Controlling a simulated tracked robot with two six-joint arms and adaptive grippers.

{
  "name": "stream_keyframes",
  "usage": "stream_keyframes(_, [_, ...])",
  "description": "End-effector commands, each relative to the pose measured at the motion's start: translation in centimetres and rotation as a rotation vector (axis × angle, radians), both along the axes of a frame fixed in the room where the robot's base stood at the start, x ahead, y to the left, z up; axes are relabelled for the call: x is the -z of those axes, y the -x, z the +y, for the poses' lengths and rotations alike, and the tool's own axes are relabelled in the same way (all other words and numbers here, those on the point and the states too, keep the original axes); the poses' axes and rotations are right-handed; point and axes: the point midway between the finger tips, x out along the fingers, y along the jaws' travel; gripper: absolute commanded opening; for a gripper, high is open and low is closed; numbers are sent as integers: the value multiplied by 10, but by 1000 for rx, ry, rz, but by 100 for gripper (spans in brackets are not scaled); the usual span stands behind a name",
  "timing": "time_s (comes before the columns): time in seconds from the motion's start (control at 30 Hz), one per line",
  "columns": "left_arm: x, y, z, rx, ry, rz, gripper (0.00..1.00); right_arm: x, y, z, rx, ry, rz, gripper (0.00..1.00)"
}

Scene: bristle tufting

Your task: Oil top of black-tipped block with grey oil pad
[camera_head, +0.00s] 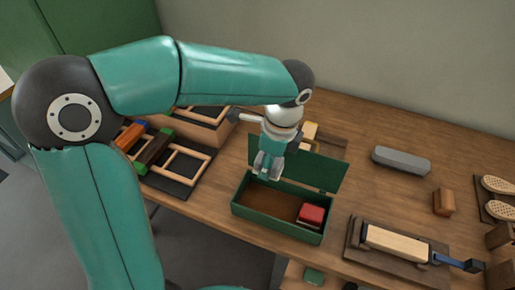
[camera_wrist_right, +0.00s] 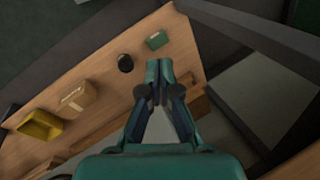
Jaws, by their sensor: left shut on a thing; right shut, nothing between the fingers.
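My left gripper (camera_head: 268,165) is above the left rear part of an open green box (camera_head: 280,225), in front of its raised lid. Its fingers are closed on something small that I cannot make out. A red-topped block or pad (camera_head: 312,214) lies in the box's right end. A grey rounded bar (camera_head: 401,160) lies at the back right; I cannot tell if it is the grey oil pad. A pale wooden block (camera_head: 396,243) lies in a dark fixture at the front right; a black tip is not clear. My right gripper (camera_wrist_right: 158,92) is shut and empty in the right wrist view.
At the left, a dark tray (camera_head: 168,183) holds wooden frames and colour-ended blocks. A blue-and-black clamp (camera_head: 455,262) juts from the fixture's right end. A brown block (camera_head: 443,202) and brush heads (camera_head: 498,185) are farther right. A yellow bin (camera_wrist_right: 40,126) shows in the right wrist view.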

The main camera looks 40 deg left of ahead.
Motion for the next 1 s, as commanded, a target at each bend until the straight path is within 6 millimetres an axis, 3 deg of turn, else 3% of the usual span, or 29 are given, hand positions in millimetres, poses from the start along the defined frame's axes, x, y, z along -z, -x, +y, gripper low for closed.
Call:
stream_keyframes(0.1, [35, -3, -22, 7, 0, 7, 19, -2, 0, 0, 0, 0, 0, 0])
stream_keyframes(0.3, [72, -2, -44, 5, 10, 7, 19, -2, 0, 0, 0, 0, 0, 0])
stream_keyframes(0.57, [90, -2, -47, 2, 13, 4, 19, 9, 0, 0, 0, 0, 0, 0])
stream_keyframes(1.0, [131, -1, -47, 2, 13, 6, 19, 45, 0, 0, 0, 0, 0, 0])
